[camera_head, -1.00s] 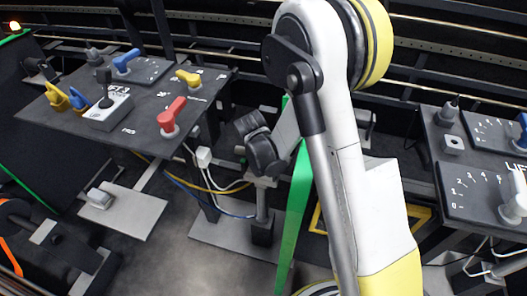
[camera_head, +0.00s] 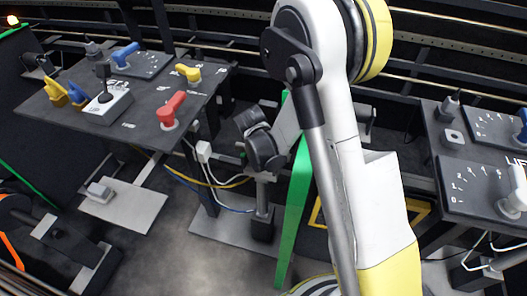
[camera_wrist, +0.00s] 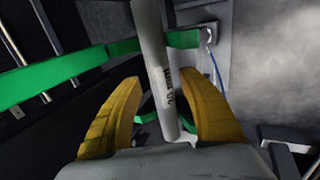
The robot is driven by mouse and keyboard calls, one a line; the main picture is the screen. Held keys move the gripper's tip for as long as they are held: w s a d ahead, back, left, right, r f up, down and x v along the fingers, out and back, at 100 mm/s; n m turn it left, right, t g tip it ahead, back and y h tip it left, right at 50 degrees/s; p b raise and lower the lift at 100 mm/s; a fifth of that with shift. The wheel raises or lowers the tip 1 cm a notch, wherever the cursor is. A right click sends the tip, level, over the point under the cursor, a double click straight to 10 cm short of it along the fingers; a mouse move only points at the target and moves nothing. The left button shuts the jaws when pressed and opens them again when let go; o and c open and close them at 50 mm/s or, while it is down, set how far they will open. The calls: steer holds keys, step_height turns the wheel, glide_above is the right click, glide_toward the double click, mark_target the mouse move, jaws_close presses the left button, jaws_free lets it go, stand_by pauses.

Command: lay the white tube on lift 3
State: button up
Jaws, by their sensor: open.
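The white tube (camera_wrist: 155,65), with dark print along it, runs between the two yellow fingers of my gripper (camera_wrist: 160,105) in the wrist view. The fingers are open, one on each side of the tube, with gaps showing. The tube's top end leaves the picture, and its lower end is close to the gripper's palm. In the head view neither gripper nor tube can be made out; my arm fills the middle. Lift 3 is probably the dark table (camera_head: 136,132) at the left with coloured levers; its label is not legible now.
A red lever (camera_head: 170,108), a yellow lever (camera_head: 188,73) and a joystick box (camera_head: 108,103) stand up from the left table. A green upright bar (camera_head: 296,205) stands left of my arm. Another control panel (camera_head: 470,185) is at the right. Green bands (camera_wrist: 60,70) cross the wrist view behind the tube.

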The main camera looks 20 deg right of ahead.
steer(key=v, duration=1.1)
steer(key=shift+r, duration=0.2)
steer(key=shift+s, duration=0.1)
steer(key=shift+a, duration=0.1)
